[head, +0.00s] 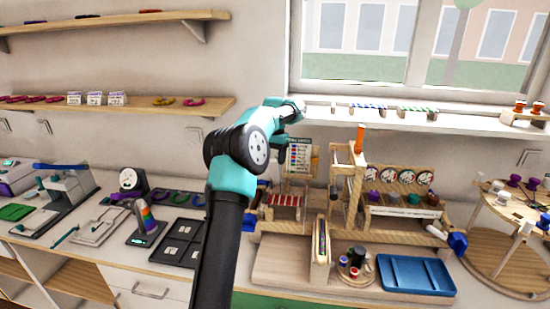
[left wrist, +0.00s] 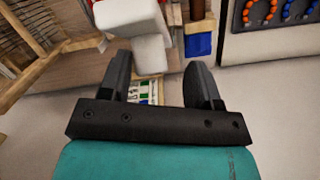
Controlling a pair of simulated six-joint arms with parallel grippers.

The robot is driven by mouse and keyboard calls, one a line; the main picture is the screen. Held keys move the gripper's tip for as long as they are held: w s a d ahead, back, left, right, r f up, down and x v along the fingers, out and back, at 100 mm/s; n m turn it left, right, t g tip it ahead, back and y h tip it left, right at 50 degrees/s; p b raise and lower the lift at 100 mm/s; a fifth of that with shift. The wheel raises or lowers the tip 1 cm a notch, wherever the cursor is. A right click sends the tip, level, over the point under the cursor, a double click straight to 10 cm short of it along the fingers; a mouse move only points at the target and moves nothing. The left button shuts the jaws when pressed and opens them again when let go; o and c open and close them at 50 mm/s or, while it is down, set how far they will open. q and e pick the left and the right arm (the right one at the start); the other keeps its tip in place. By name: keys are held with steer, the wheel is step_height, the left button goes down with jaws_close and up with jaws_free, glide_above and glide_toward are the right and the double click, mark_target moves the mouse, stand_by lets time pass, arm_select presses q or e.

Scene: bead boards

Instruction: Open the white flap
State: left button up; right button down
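My left arm rises through the middle of the head view, and its gripper (head: 287,125) is small and partly hidden there, in front of the wall below the window. In the left wrist view the gripper (left wrist: 160,78) is open, its two dark fingers apart with nothing gripped. A white block-like piece (left wrist: 150,52) shows just beyond and between the fingers, with another white part above it. I cannot tell whether either is the white flap. I cannot make out the flap surely in the head view. My right gripper is not in view.
A wooden rack (head: 345,190) stands on the bench right of my arm, with a blue tray (head: 416,274) in front. A round wooden stand (head: 497,250) is at the far right. A black tray (head: 180,242) and small tools are left of my arm. A window sill (head: 420,122) runs above.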

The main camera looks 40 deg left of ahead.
arm_select(q)
steer(key=shift+w+d+r, duration=0.1)
steer(key=shift+d+r, duration=0.05)
stand_by(0.3)
steer(key=s+d+r, duration=0.5)
steer(key=s+d, duration=0.6)
steer(key=shift+s+d, duration=0.15)
steer(key=shift+s, duration=0.1)
stand_by(0.8)
stand_by(0.4)
